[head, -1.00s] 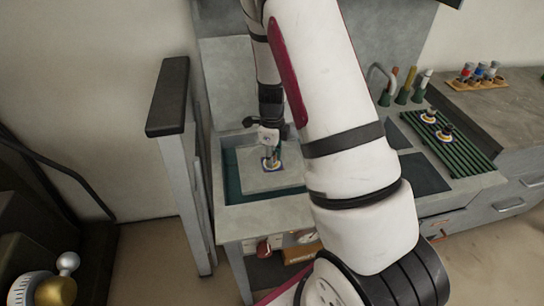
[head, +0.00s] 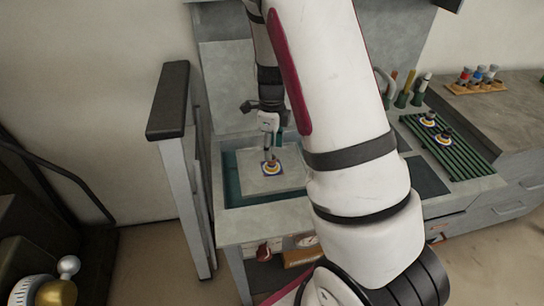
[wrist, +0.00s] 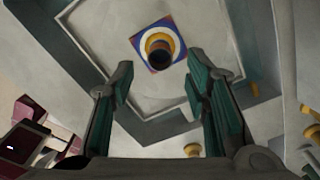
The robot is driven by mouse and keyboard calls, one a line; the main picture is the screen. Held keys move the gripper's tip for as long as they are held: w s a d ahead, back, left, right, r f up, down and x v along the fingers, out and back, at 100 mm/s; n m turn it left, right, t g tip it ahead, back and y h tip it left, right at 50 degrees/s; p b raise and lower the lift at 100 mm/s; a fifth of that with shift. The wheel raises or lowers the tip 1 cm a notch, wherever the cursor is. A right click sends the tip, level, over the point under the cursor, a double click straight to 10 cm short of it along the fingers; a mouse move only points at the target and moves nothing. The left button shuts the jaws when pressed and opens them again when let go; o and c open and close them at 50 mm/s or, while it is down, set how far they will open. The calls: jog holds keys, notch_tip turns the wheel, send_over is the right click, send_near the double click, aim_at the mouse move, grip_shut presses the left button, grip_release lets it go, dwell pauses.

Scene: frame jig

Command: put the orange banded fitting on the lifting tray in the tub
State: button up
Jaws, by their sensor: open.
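The orange banded fitting (wrist: 158,48) has a dark top. It stands on a square blue, red and white marker on the grey lifting tray (wrist: 120,85) inside the tub. In the head view, the fitting (head: 271,168) is small and sits near the middle of the tray (head: 290,181), with the teal-walled tub (head: 233,188) around it. My gripper (wrist: 161,72) is open, its two green-padded fingers spread and empty. In the head view, my gripper (head: 270,153) hangs above the fitting, apart from it.
A green slatted rack (head: 465,157) to the right holds two similar ringed fittings (head: 443,136). Upright tools (head: 403,95) stand behind it. A wooden holder with coloured vials (head: 476,86) is at the far right. A dark-topped post (head: 170,100) rises left of the tub.

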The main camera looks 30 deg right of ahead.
jog(key=s+a+r+n+t, duration=0.1)
jog(key=s+a+r+n, duration=0.2)
jog(key=r+n, duration=0.3)
jog(key=s+a+r+n+y, duration=0.1)
jog(key=s+a+r+n, duration=0.25)
jog(key=r, duration=0.45)
jog(key=s+a+r+n+t, duration=0.1)
jog(key=s+a+r+n, duration=0.25)
jog(key=r, duration=0.35)
jog(key=s+a+r+n+t, duration=0.1)
jog(key=s+a+r+n, duration=0.1)
jog(key=s+n, duration=0.5)
jog(key=s+a+r+n+t+h, duration=0.1)
jog(key=s+a+r+n, duration=0.1)
jog(key=s+n, duration=0.5)
jog(key=shift+s+a+r+n, duration=0.2)
jog(key=shift+r+n, duration=0.05)
jog(key=shift+n, duration=0.55)
jog(key=shift+r+p, duration=0.6)
jog(key=shift+r, duration=0.05)
